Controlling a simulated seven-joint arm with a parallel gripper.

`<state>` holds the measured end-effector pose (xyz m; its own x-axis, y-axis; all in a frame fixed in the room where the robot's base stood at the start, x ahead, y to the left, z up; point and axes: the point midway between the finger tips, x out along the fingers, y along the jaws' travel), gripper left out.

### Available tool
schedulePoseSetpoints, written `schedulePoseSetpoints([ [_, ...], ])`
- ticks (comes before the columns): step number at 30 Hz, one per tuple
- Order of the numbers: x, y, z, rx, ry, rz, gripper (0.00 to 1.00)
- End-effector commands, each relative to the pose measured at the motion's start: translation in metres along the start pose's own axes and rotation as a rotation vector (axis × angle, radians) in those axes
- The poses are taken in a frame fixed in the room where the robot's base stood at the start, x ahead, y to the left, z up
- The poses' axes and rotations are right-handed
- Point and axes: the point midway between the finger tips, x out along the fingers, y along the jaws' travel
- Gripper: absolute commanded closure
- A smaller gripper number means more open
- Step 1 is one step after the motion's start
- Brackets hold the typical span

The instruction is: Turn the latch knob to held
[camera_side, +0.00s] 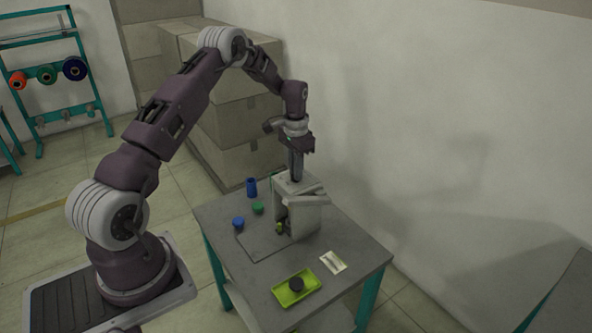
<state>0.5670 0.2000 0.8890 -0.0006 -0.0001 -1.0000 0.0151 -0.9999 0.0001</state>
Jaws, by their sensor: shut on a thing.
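A grey bobbin winder (305,218) stands on the table, with a flat lever-like plate at its upper right and a small yellowish part low on its front. My gripper (296,177) points straight down at the top of the winder. Its fingers are shut on the latch knob there. The knob is hidden by the fingers and too small to make out, so its turned position cannot be told.
On the grey table (225,215) stand a blue cylinder (251,187), a blue spool (238,223) and a green spool (258,208). A lime tray (311,286) holds a dark round piece (296,284), beside a white card (333,262). Stacked boxes (235,130) rise behind.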

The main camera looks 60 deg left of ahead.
Motion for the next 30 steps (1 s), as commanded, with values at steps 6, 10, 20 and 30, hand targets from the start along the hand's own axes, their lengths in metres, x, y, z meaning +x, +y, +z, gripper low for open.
schedulePoseSetpoints([
  [6, -0.001, 0.000, 0.000, -0.001, 0.001, 0.000, 0.67],
  [10, 0.000, 0.000, 0.000, -0.001, 0.001, 0.000, 0.67],
  [20, -0.046, -0.001, -0.001, 0.000, 0.004, -0.002, 0.67],
  [30, -0.072, 0.000, 0.000, -0.001, 0.001, 0.000, 0.67],
])
